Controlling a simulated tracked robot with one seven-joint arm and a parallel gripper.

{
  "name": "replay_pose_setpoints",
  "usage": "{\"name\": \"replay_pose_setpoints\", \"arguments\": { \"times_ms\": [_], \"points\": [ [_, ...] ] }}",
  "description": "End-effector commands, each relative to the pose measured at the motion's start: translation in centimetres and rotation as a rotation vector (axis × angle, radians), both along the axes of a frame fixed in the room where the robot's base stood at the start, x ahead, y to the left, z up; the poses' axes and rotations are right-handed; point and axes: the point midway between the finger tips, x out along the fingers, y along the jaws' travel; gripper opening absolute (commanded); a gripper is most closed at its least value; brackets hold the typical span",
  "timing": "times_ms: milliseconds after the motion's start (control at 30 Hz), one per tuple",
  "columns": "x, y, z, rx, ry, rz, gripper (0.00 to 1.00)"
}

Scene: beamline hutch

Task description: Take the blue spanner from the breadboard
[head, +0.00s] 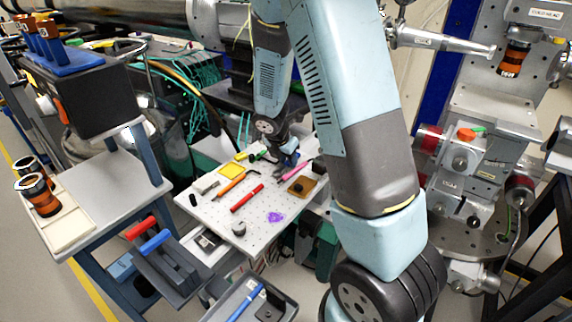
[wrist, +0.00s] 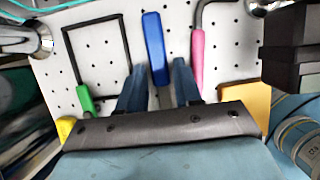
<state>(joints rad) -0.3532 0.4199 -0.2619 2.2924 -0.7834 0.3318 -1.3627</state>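The blue spanner (wrist: 154,48) lies on the white perforated breadboard (wrist: 228,60), its blue handle pointing away from my gripper in the wrist view. My gripper (wrist: 155,80) is open, with one finger on each side of the spanner and gaps showing to both. The spanner's near end is partly hidden by the gripper body. In the head view my gripper (head: 288,158) is low over the far part of the breadboard (head: 215,215), and the spanner cannot be made out clearly there.
A pink-handled hex key (wrist: 197,60) lies close right of the gripper; a green-handled tool (wrist: 85,98) lies left. A red-handled tool (head: 247,198), purple item (head: 275,217) and brass-coloured block (head: 301,186) are on the board. A blue-handled tool (head: 245,303) is in the front tray.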

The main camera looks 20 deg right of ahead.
Motion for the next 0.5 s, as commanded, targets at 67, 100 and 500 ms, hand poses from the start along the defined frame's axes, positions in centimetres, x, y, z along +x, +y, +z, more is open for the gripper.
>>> {"name": "replay_pose_setpoints", "arguments": {
  "times_ms": [67, 100, 500],
  "points": [
    [-0.01, -0.03, -0.04, -0.001, 0.001, 0.0, 0.34],
    [-0.01, -0.03, -0.04, -0.001, 0.001, 0.0, 0.34],
    [-0.03, -0.01, -0.04, 0.0, 0.001, -0.001, 0.02]
  ]
}}
